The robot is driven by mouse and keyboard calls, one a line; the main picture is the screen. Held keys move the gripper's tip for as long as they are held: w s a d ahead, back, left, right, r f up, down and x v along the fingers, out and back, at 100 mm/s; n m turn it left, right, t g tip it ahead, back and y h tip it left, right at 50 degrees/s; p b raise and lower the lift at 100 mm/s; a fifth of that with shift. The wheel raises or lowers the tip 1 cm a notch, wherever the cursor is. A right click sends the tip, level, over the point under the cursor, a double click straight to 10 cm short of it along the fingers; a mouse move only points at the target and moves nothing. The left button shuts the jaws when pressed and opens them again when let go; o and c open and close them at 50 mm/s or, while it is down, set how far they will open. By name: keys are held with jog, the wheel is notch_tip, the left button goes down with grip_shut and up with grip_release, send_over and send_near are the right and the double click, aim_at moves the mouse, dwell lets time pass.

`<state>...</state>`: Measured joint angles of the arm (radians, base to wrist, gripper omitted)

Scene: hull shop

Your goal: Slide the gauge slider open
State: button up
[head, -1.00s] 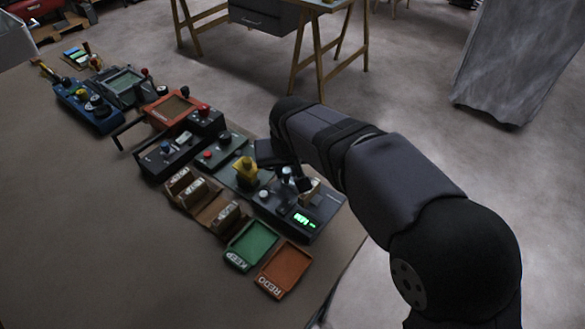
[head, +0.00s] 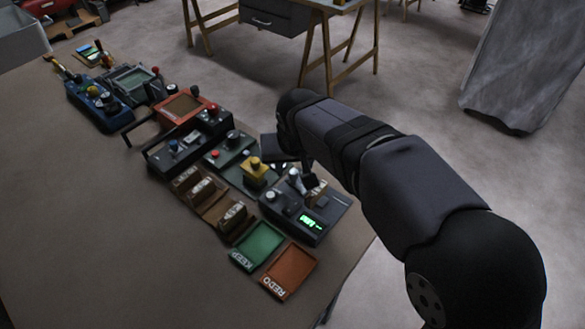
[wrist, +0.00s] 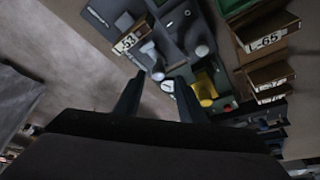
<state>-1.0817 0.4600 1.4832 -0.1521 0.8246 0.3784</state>
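The gauge is a dark box with a lit green display (head: 312,222) at the near right end of the row on the table. Upright grey-topped parts stand on it, and a tan block marked 53 (wrist: 132,40) sits at its edge. I cannot tell for certain which of these parts is the slider. My gripper (wrist: 160,77) points down at the gauge. Its two dark fingers are apart. A grey knob (wrist: 158,74) shows near the left fingertip and a small white round face (wrist: 167,86) shows between the fingers. Contact cannot be told. In the head view my arm partly hides the gripper.
A yellow-topped part (head: 254,170) stands close left of the gauge. A brown rack with numbered blocks (head: 212,207), a green KEEP tray (head: 257,245) and an orange REDO tray (head: 289,270) lie nearer. Other devices fill the row behind. The table's left side is clear.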

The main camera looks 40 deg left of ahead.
jog(key=shift+v, duration=2.55)
jog(key=w+d+f+m+g+h+p, duration=0.1)
jog(key=w+d+m+p, duration=0.2)
jog(key=d, duration=0.9)
jog(key=w+d+f+m+h+p, duration=0.15)
jog(key=w+d, duration=0.35)
jog(key=d, duration=0.8)
jog(key=s+d+f+m+g+p, duration=0.1)
jog(key=s+d+m+p, duration=0.1)
jog(key=s+d, duration=0.4)
jog(key=s+d+f+m+g+p, duration=0.1)
jog(key=s+d, duration=0.6)
jog(key=d, duration=0.8)
jog(key=m+p, duration=0.1)
jog(key=p, duration=0.1)
jog(key=shift+h+p, duration=0.3)
jog(key=shift+h, duration=0.05)
